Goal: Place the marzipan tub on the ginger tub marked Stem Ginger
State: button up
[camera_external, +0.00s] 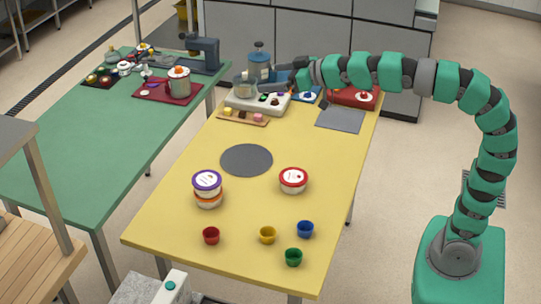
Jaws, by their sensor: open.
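A purple-lidded tub (207,181) sits on top of an orange-rimmed tub (208,201) at the left front of the yellow table. A red-lidded tub (293,180) stands alone to their right. The labels are too small to read, so I cannot tell which tub is marzipan or Stem Ginger. My gripper (283,78) is open at the far end of the table, beside the blue-topped appliance. It is well away from the tubs and appears empty; its fingertips are small and dark.
Red (211,236), yellow (267,235), blue (305,229) and green (293,257) cups stand along the front. A grey round mat (246,160) and a grey square mat (341,119) lie bare.

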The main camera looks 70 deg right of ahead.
jog(key=s+r+t, duration=0.1)
jog(key=s+r, duration=1.1)
jog(key=s, duration=0.1)
jog(key=shift+s+r+y, duration=0.2)
jog(key=shift+s+y, duration=0.05)
jog(key=shift+y, duration=0.05)
